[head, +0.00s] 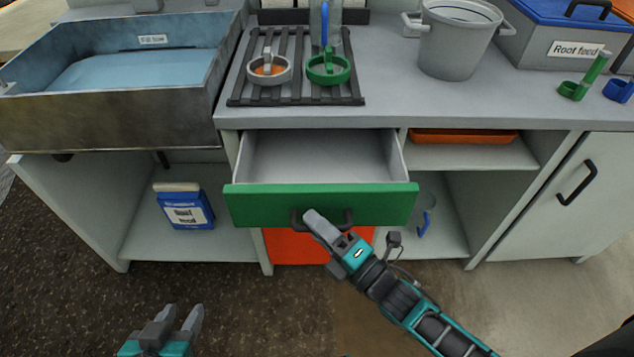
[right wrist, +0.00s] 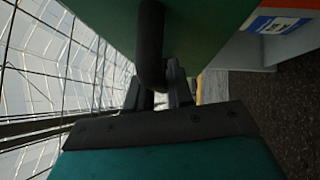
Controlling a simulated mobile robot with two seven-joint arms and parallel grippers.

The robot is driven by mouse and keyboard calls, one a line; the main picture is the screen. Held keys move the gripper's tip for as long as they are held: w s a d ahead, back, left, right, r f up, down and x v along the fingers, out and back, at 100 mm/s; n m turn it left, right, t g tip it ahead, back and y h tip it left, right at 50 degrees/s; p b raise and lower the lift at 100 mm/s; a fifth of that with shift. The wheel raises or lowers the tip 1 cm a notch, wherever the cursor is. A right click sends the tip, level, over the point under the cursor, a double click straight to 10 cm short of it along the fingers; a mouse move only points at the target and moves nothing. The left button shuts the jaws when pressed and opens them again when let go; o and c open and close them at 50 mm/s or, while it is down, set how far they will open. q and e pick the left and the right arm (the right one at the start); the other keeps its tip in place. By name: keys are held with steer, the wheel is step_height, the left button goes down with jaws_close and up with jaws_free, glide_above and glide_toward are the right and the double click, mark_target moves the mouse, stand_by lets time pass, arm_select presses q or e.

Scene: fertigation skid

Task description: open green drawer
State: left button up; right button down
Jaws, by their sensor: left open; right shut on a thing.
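The green drawer (head: 270,204) is pulled out from under the counter, and its pale, empty inside shows in the head view. Its dark bar handle (head: 347,217) is on the green front. My right gripper (head: 308,219) is shut on the left part of this handle. In the right wrist view, the fingers (right wrist: 160,92) close around the dark handle (right wrist: 150,45) beside the green front (right wrist: 205,30). My left gripper (head: 176,322) is open and empty, low at the left over the floor, apart from the drawer.
An orange front (head: 290,247) is below the drawer. A blue-and-white package (head: 184,206) stands on the lower left shelf. A sink (head: 110,125) is at the left, a grey pot (head: 455,45) on the counter. A closed cabinet door (head: 545,215) is at the right.

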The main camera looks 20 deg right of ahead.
arm_select(q)
steer(key=shift+w+d+r+p, duration=0.1)
steer(key=shift+w+r+p, duration=0.15)
steer(key=shift+r, duration=0.3)
steer(key=shift+w+d+r+p, duration=0.15)
steer(key=shift+r+p, duration=0.1)
steer(key=shift+r, duration=0.3)
arm_select(e)
steer(key=s+a, duration=0.1)
steer(key=s, duration=0.4)
steer(key=shift+s+a, duration=0.3)
steer(key=shift+s, duration=0.1)
steer(key=c, duration=1.4)
jaws_free()
arm_select(q)
steer(key=shift+s+f, duration=0.15)
steer(key=shift+s, duration=0.05)
steer(key=shift+a, duration=0.1)
arm_select(e)
steer(key=v, duration=1.3)
